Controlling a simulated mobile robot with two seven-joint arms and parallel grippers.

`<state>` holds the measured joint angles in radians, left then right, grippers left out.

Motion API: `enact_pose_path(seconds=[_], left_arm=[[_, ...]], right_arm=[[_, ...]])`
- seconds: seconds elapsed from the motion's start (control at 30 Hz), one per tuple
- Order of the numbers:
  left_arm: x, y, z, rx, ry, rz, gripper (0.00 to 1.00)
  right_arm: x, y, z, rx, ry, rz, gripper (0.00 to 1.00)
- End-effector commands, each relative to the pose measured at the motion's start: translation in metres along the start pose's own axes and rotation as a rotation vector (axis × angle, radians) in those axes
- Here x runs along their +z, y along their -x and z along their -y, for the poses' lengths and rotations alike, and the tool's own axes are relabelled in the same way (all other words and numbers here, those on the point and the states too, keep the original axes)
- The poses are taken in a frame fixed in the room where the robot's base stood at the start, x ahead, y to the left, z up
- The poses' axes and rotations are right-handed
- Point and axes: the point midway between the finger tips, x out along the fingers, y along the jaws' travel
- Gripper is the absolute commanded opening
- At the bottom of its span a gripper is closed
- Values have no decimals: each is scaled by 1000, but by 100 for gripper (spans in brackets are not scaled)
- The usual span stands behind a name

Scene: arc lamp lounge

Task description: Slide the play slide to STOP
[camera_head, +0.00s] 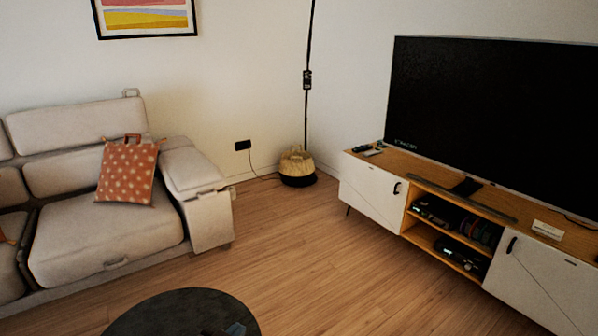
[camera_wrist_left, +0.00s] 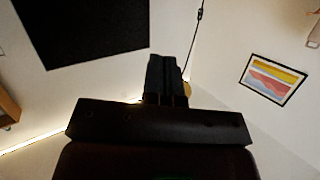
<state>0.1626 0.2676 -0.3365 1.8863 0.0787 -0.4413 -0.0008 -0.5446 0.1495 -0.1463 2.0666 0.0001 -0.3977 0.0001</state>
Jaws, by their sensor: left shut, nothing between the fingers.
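I cannot make out a play slide or a STOP mark in either view. Dark devices stand in the open shelves of the TV stand (camera_head: 416,178), one on the upper shelf (camera_head: 432,212) and one on the lower shelf (camera_head: 462,254); they are too small to read. My left gripper (camera_wrist_left: 167,75) shows in the left wrist view, its dark fingers together and nothing between them. It is not touching anything I can see. I cannot make out a gripper in the head view. My right gripper is in neither view.
A round dark table (camera_head: 160,312) is at the bottom edge, with small unclear items on it. A grey sofa (camera_head: 110,240) with an orange cushion (camera_head: 127,172) stands left. Wooden floor (camera_head: 300,255) between is clear.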

Motion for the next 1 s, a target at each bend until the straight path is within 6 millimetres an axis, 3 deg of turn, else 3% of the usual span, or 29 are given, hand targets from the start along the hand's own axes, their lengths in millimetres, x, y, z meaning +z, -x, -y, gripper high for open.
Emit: enact_pose_path(seconds=[0.03, 0.27, 0.43, 0.6, 0.83, 1.0], left_arm=[[3, 18, 6, -29, 15, -1, 0], [38, 92, 27, -153, 69, 50, 0], [74, 152, 36, -232, 118, 142, 0], [118, 210, 31, -286, 172, 260, 0], [152, 256, 15, -304, 212, 360, 2], [157, 264, 12, -305, 216, 377, 28]], right_arm=[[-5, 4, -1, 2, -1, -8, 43], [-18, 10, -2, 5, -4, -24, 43], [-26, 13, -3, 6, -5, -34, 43], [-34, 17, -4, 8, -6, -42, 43], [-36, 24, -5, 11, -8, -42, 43], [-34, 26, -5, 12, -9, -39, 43]])
